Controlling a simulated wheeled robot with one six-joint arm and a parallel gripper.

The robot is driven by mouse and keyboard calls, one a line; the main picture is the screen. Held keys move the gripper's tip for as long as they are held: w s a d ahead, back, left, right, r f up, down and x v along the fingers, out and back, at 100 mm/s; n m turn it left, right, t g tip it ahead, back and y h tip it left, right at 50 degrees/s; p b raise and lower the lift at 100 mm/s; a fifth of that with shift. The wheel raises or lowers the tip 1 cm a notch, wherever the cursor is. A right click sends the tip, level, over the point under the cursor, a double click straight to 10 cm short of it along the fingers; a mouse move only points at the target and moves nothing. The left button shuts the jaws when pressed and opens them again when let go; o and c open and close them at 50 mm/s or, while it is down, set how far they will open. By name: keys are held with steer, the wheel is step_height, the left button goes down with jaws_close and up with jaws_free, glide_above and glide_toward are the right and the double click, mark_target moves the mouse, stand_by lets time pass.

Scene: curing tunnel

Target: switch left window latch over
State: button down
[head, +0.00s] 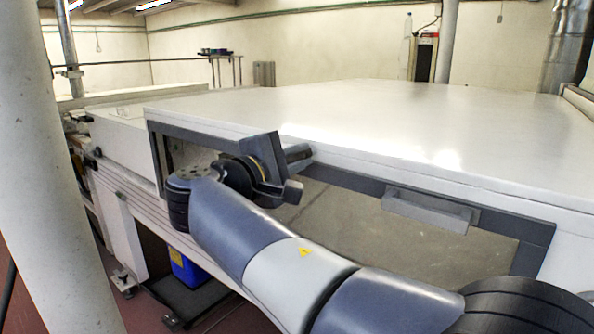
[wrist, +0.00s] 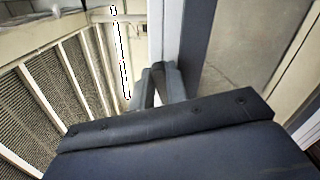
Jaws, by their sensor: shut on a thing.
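The window is a grey-brown pane (head: 400,237) in a dark grey frame (head: 515,228) on the front of the large white housing. My gripper (head: 298,172) is at the upper left part of this frame. In the wrist view my gripper (wrist: 158,88) has its two grey fingers close together beside the dark frame (wrist: 196,50). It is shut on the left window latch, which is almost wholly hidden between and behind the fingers. Its exact angle cannot be told. A grey block (head: 428,211), like a second latch, sits on the frame's top bar further right.
The white top (head: 400,115) of the housing overhangs just above the window. A thick pale post (head: 50,170) stands at the left. A blue container (head: 187,268) is low down under the machine. Slatted panels (wrist: 80,75) show left in the wrist view.

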steer(key=shift+f+m+b, duration=0.15)
steer(key=shift+m+b, duration=0.5)
steer(key=shift+m, duration=0.2)
steer(key=shift+f+m+b, duration=0.15)
steer(key=shift+m+b, duration=0.5)
steer(key=shift+m, duration=0.2)
steer(key=c, duration=1.4)
jaws_free()
steer(key=shift+s, duration=0.1)
steer(key=v, duration=1)
steer(key=shift+s+a, duration=0.25)
